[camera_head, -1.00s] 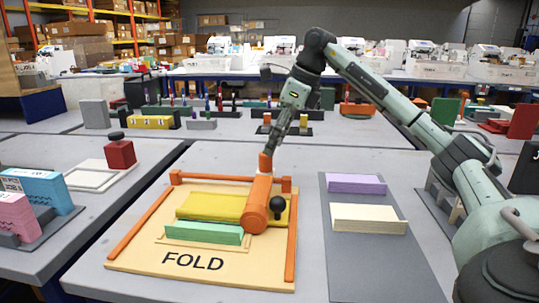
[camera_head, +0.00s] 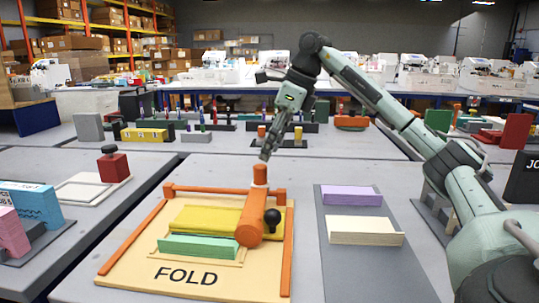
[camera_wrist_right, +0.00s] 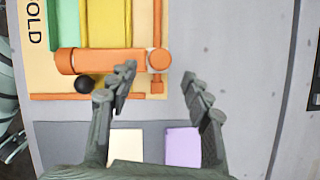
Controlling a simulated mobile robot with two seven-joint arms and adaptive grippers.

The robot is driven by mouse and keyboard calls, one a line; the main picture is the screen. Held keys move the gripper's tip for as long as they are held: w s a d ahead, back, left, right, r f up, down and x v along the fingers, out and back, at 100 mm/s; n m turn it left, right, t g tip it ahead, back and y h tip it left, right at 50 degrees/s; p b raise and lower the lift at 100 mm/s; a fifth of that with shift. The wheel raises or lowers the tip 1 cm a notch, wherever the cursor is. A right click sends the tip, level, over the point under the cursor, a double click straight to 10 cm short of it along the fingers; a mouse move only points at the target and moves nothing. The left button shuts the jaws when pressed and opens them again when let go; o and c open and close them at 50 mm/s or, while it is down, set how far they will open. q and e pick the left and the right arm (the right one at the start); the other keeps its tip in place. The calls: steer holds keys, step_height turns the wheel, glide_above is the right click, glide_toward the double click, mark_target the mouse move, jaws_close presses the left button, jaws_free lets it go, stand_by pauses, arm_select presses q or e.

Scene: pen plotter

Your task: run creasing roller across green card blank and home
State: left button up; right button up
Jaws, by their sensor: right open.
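The green card blank (camera_head: 198,246) lies on the tan board (camera_head: 150,262) marked FOLD, in front of a yellow piece (camera_head: 205,220). It also shows at the top left of the right wrist view (camera_wrist_right: 64,25). The orange creasing roller (camera_head: 249,231) with a black ball knob (camera_head: 272,216) stands at the right end of the green and yellow pieces. Its upright orange post has a pale band (camera_head: 259,187). My right gripper (camera_head: 266,153) is above and just behind the post, apart from it. In the wrist view its fingers (camera_wrist_right: 158,78) are spread and empty. My left gripper is out of view.
An orange rail (camera_head: 287,265) runs along the board's right side. A dark mat (camera_head: 365,275) to the right holds a purple block (camera_head: 351,196) and a cream block (camera_head: 365,231). A red block (camera_head: 114,168) and blue block (camera_head: 38,207) stand left. Bare table lies behind the board.

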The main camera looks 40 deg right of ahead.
mark_target(263, 166)
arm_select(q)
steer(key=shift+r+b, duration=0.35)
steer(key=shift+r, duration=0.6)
arm_select(e)
steer(key=x, duration=0.7)
steer(key=shift+f, duration=0.1)
steer(key=shift+c, duration=0.4)
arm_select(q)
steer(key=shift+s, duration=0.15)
arm_select(e)
jaws_close()
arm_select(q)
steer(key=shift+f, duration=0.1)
